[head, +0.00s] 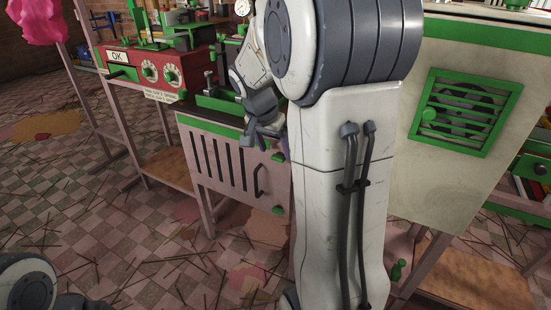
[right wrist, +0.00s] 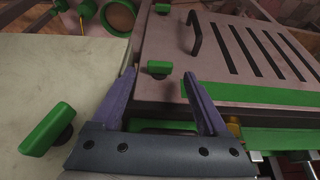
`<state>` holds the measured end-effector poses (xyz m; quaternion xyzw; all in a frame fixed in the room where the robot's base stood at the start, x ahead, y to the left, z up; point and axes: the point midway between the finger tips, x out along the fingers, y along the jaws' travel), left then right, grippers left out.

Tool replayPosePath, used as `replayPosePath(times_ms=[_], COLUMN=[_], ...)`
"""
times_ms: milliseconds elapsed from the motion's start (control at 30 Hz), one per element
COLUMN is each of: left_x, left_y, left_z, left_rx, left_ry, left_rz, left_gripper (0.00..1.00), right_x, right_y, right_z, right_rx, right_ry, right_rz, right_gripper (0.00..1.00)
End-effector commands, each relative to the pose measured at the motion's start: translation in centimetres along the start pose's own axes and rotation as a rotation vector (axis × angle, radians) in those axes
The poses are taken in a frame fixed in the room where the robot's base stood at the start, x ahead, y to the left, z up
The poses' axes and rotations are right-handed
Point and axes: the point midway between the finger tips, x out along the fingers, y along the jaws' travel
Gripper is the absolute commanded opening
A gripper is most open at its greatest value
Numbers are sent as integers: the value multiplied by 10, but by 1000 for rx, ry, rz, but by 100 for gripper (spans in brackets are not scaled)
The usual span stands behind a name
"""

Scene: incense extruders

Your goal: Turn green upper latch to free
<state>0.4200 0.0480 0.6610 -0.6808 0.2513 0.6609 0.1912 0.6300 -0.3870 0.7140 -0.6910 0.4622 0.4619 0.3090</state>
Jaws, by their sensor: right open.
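The green upper latch (head: 276,157) sits at the right edge of the pale slotted door, tight beside my right arm in the head view. In the right wrist view, the upper latch (right wrist: 160,67) is a short green bar on the door's edge. My right gripper (head: 265,128) is open, with the latch between and just beyond its fingertips in the wrist view (right wrist: 159,76). I cannot tell whether they touch it. A lower green latch (head: 277,210) is on the same door edge. My left gripper is out of view.
The door has a dark handle (head: 259,180). A green knob (right wrist: 47,128) stands on a cream panel left of the fingers. A red dial box (head: 150,72) stands to the left, and a green vent (head: 465,110) to the right. Sticks litter the tiled floor.

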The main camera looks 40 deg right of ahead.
Motion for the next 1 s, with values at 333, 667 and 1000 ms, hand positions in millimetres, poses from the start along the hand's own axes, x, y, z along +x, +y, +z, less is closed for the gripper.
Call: replayPosePath(times_ms=[333, 667, 1000], left_x=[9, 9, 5], left_y=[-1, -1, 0], left_z=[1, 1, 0], left_rx=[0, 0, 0], left_ry=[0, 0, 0], left_rz=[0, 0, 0], left_gripper=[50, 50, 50], right_x=[23, 23, 22], right_y=[0, 0, -2], right_z=[0, 0, 0], right_rx=[-1, -1, -11], right_ry=[1, 0, -1], right_rz=[0, 0, 21], right_gripper=[78, 20, 0])
